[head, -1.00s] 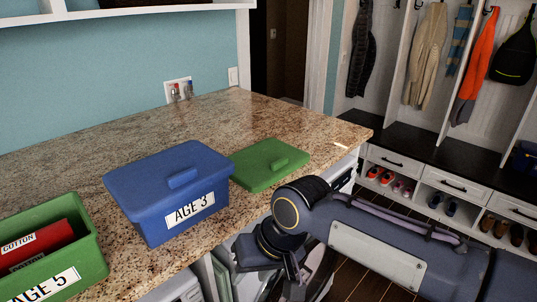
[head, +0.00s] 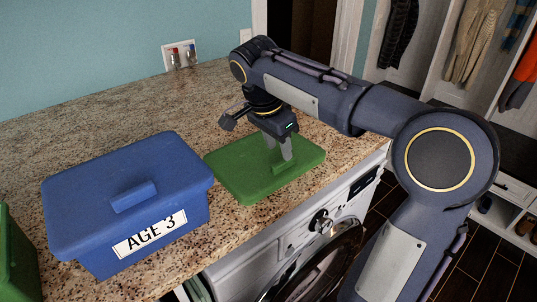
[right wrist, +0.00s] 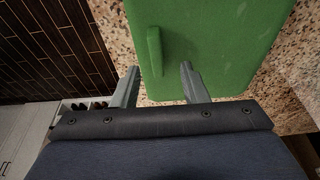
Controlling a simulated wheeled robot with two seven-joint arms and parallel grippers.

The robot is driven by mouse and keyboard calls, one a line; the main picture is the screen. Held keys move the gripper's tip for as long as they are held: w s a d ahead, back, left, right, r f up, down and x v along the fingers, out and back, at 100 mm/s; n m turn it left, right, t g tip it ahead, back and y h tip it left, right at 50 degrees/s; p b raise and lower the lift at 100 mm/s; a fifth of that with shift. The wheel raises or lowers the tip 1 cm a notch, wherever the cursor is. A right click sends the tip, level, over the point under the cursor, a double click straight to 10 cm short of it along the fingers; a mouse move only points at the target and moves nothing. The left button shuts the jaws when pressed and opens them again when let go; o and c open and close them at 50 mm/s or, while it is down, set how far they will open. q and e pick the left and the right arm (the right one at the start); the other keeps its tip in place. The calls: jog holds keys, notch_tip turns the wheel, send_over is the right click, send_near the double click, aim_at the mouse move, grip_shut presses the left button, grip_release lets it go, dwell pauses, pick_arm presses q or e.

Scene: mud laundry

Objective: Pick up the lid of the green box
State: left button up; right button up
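The green lid (head: 235,178) lies flat on the granite counter, right of the blue box. Its raised bar handle (right wrist: 155,52) shows in the right wrist view. My right gripper (head: 280,154) points down over the lid, close to the handle. It is open and empty. In the right wrist view its two fingers (right wrist: 160,84) are spread to either side of the handle's line; whether they touch the lid cannot be told. Only a corner of the green box (head: 17,262) shows at the left edge of the head view. My left gripper is out of view.
A lidded blue box (head: 85,205) labelled AGE 3 stands between the green box and the lid. A washing machine (head: 300,260) is below the counter's front edge. The granite counter (head: 120,130) is clear behind the blue box.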

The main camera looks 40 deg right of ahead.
aim_at(283, 162)
jog(key=shift+x, duration=2.35)
jog(key=shift+s, duration=0.2)
grip_shut()
